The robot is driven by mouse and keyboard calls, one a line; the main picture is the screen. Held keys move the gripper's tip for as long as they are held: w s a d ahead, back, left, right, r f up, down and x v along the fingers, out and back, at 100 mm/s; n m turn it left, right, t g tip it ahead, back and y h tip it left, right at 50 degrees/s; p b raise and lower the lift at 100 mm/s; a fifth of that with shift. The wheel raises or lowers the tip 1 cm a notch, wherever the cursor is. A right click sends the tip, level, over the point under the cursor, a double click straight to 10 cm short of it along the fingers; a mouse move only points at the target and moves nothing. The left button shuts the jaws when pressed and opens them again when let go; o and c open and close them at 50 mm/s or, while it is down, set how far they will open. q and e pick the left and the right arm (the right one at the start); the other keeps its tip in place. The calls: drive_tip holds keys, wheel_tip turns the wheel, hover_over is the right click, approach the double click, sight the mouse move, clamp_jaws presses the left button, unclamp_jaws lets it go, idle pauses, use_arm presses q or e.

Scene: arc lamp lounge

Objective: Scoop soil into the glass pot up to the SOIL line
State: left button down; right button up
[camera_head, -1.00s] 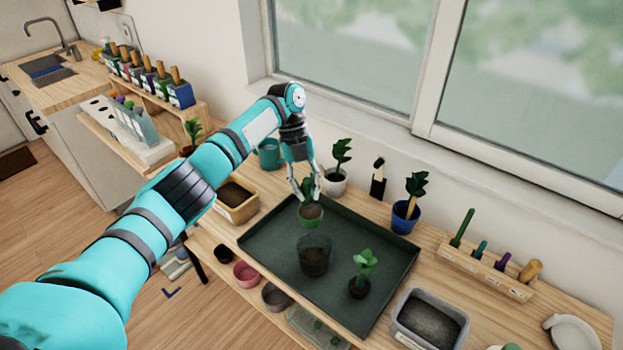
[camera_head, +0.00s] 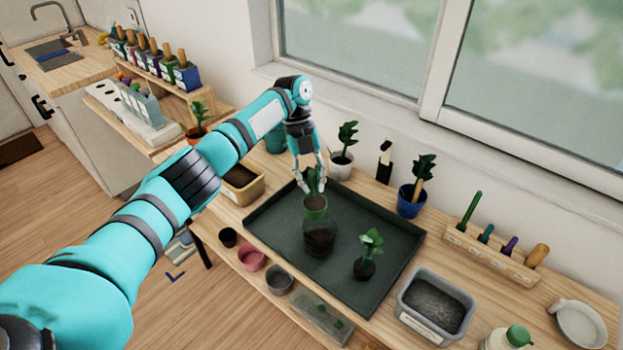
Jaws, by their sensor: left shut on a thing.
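The glass pot (camera_head: 319,240) stands on the dark green tray. It is see-through, with dark soil visible inside; I cannot make out the SOIL line. My left gripper (camera_head: 312,186) is shut on the upright handle of a green scoop (camera_head: 315,206). The scoop holds brown soil and is at the far side of the glass pot, its lower edge close to or overlapping the pot's rim in this view. I cannot tell whether they touch. A cream tub (camera_head: 241,194) of dark soil stands left of the tray. My right gripper is out of view.
The tray (camera_head: 370,292) also holds a small plant (camera_head: 366,262) right of the pot. Behind it stand a white-potted plant (camera_head: 342,166) and a blue-potted plant (camera_head: 411,200). A grey tub (camera_head: 436,305) of dark grit and a tool rack (camera_head: 489,252) are at right. The tray's front is clear.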

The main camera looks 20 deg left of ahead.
use_arm(q)
drive_tip(key=shift+f, duration=0.45)
drive_tip(key=shift+f+b, duration=0.15)
drive_tip(key=shift+b, duration=0.2)
drive_tip(key=shift+r+p, duration=0.2)
drive_tip(key=shift+p, duration=0.15)
drive_tip(key=shift+s+d+p, duration=0.1)
drive_tip(key=shift+p, duration=0.55)
drive_tip(key=shift+s+d+r+t+y+p, duration=0.3)
drive_tip(key=shift+t+y+p, duration=0.4)
drive_tip(key=shift+p, duration=1)
drive_tip(key=shift+s+d+t+y+p, duration=0.3)
drive_tip(key=shift+t+y+p, duration=0.15)
drive_tip(key=shift+p, duration=0.35)
drive_tip(key=shift+s+d+t+y, duration=0.35)
drive_tip(key=shift+d+t+y, duration=0.05)
drive_tip(key=shift+t+y, duration=0.15)
drive_tip(key=shift+s+d+f+t+y, duration=0.1)
drive_tip(key=shift+s+d+t+y, duration=0.1)
drive_tip(key=shift+s+t+y, duration=0.15)
drive_tip(key=shift+s+d+f+t+y+p, duration=0.3)
drive_tip(key=shift+s+d+t+y, duration=0.2)
drive_tip(key=shift+t+y, duration=0.3)
drive_tip(key=shift+s+d+f+t+y+p, duration=0.25)
drive_tip(key=shift+s+d+t+y, duration=0.2)
drive_tip(key=shift+t+y, duration=0.3)
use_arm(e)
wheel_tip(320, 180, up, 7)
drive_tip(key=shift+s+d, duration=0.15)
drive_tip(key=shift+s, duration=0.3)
